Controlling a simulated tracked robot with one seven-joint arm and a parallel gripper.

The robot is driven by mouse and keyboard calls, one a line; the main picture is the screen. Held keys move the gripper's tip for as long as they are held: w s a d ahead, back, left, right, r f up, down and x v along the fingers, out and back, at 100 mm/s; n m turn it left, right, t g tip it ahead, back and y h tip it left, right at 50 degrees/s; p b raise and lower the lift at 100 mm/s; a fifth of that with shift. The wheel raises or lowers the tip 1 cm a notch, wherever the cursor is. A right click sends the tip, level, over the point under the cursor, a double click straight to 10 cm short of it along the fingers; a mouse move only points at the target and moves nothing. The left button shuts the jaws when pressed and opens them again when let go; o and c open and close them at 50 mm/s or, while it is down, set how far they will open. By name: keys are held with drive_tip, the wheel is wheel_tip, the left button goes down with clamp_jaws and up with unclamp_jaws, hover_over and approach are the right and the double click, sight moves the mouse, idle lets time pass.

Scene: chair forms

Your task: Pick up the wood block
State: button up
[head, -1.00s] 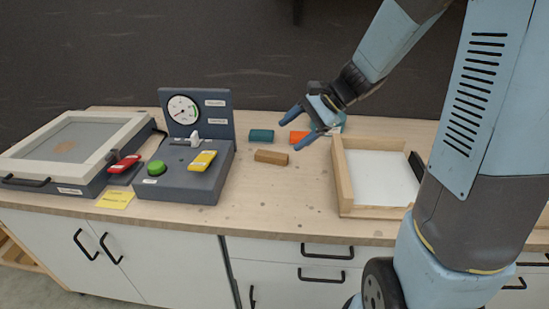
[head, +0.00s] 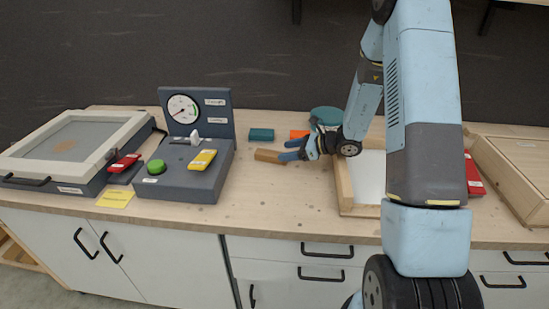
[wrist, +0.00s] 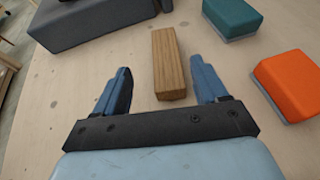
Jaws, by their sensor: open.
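The wood block (head: 270,156) is a small brown oblong lying on the light wooden worktop. My gripper (head: 288,151) is low over the worktop, at the right end of the block. In the wrist view the wood block (wrist: 169,66) lies lengthwise ahead of my gripper (wrist: 162,86). Its near end reaches between the two blue fingers, closer to the right one, with a gap on each side. The fingers are open and hold nothing. In the head view the fingers hide part of the block's right end.
A teal block (head: 261,134) and an orange block (head: 299,134) lie behind the wood block. A grey control box (head: 185,178) with a gauge stands to the left. A wooden tray (head: 345,190) is at the right. The worktop in front of the block is clear.

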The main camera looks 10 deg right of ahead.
sight(270, 153)
drive_tip(key=shift+w+x, duration=0.1)
drive_tip(key=shift+x, duration=1.7)
drive_tip(key=shift+w+x, duration=0.15)
drive_tip(key=shift+x, duration=1.6)
drive_tip(key=shift+d+f, duration=0.15)
drive_tip(key=shift+d, duration=0.05)
drive_tip(key=c, duration=1.1)
